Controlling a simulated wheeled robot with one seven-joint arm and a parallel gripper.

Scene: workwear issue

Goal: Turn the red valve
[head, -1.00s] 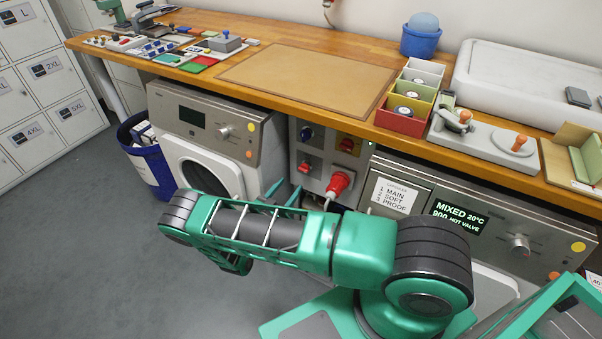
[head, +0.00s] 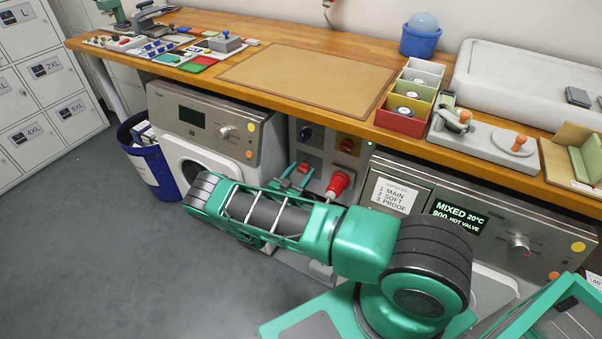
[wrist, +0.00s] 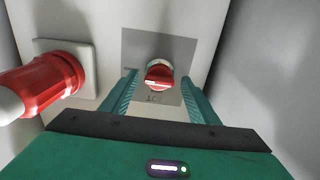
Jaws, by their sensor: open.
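The red valve (wrist: 159,75) is a round red knob on a grey plate, straight ahead in the wrist view. In the head view the red valve (head: 303,168) shows on the panel between the two machines, partly behind my fingers. My gripper (wrist: 160,95) is open, with one finger to the left and one to the right of the valve in the wrist view. I cannot tell whether the fingertips reach past the knob. In the head view my gripper (head: 293,178) is at the lower left part of the panel.
A large red plug (head: 339,184) juts out right of the valve in the head view; the plug (wrist: 45,82) is at the left in the wrist view. The wooden counter (head: 250,45) overhangs the panel.

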